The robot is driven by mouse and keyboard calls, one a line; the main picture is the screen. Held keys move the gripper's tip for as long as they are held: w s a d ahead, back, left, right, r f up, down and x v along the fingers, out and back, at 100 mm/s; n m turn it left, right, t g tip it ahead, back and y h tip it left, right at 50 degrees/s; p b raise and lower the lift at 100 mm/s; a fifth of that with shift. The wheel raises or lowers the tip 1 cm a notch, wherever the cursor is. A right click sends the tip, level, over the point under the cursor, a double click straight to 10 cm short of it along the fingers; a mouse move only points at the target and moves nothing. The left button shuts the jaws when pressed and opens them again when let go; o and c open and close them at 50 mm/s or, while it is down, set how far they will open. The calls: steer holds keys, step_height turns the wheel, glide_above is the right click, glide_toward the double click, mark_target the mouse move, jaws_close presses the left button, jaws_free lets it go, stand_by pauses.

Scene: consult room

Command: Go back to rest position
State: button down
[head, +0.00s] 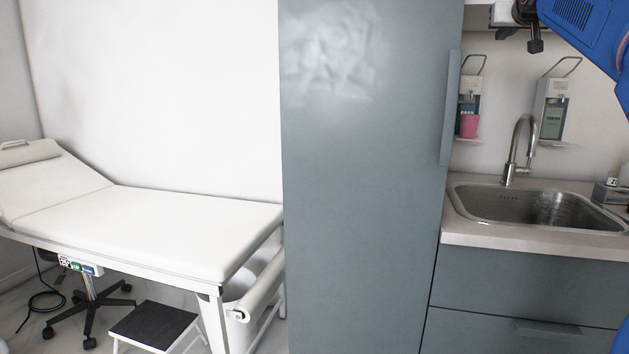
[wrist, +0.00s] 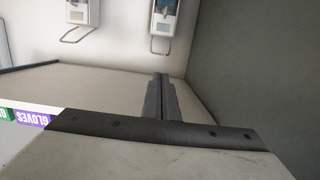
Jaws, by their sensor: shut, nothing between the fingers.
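My gripper (head: 535,46) is at the top right of the head view, high above the sink and partly cut off by the frame edge. My blue arm reaches in from the right corner. In the wrist view my gripper's dark fingers (wrist: 160,78) are together in the middle, with nothing between them. No object is held.
A grey cabinet (head: 365,180) stands left of the steel sink (head: 535,205). Two wall dispensers (head: 468,105) (head: 552,108) hang above the counter; they show upside down in the wrist view. A white exam bed (head: 150,225) is left.

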steer(key=s+a+f+n+g+y, duration=0.1)
steer(key=s+a+f+g, duration=0.2)
steer(key=s+f, duration=1.2)
steer(key=s+a+f+n+g+y, duration=0.1)
steer(key=s+a+f+g, duration=0.3)
steer(key=f, duration=2.3)
steer(key=s+a+f+n+g+y, duration=0.1)
steer(key=s+a+f+g, duration=0.3)
steer(key=s+a+f, duration=0.9)
steer(key=s+f+y, duration=0.1)
steer(key=s+f, duration=0.7)
steer(key=s, duration=0.6)
steer(key=shift+a+f+y, duration=0.15)
steer(key=shift+f+y, duration=0.05)
steer(key=shift+y, duration=0.1)
